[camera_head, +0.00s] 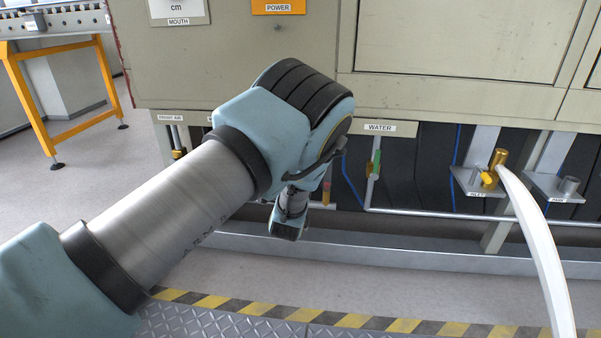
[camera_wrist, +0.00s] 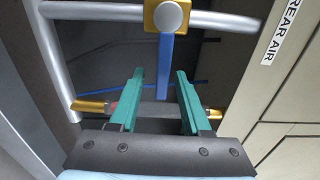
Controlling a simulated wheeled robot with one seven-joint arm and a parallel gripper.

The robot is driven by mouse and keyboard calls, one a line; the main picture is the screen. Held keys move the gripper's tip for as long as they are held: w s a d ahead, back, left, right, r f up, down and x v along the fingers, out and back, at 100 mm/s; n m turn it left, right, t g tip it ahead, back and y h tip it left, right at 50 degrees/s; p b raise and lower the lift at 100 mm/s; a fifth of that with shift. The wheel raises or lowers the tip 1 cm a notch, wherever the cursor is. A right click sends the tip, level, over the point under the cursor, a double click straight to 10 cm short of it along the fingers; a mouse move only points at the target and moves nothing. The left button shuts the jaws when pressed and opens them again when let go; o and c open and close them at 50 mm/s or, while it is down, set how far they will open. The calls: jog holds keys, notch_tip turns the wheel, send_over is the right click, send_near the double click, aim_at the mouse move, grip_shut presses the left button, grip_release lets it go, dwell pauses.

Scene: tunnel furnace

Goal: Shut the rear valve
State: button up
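In the wrist view a brass-yellow valve body (camera_wrist: 150,16) with a round grey cap sits on a grey pipe, with a REAR AIR label (camera_wrist: 285,32) to its right. Its blue lever (camera_wrist: 166,66) points down the picture, across the line of the pipe. My gripper (camera_wrist: 160,74) is open, its two teal fingers on either side of the lever's lower end, the right finger closer. I see no contact; how deep the lever sits between the fingers is unclear. In the head view my arm hides this valve and my gripper's fingers.
In the head view a green-handled valve (camera_head: 376,162) hangs under the WATER label (camera_head: 380,128), right of my arm. A FRONT AIR valve (camera_head: 178,152) is to the left. A brass inlet fitting (camera_head: 495,167) with a white hose (camera_head: 540,245) stands at right. A low grey rail (camera_head: 420,258) runs along the floor.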

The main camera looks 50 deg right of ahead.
jog(key=shift+s+a, duration=0.1)
jog(key=p+v, duration=0.2)
jog(key=v, duration=0.8)
jog(key=shift+a+p, duration=0.25)
jog(key=shift+p, duration=0.1)
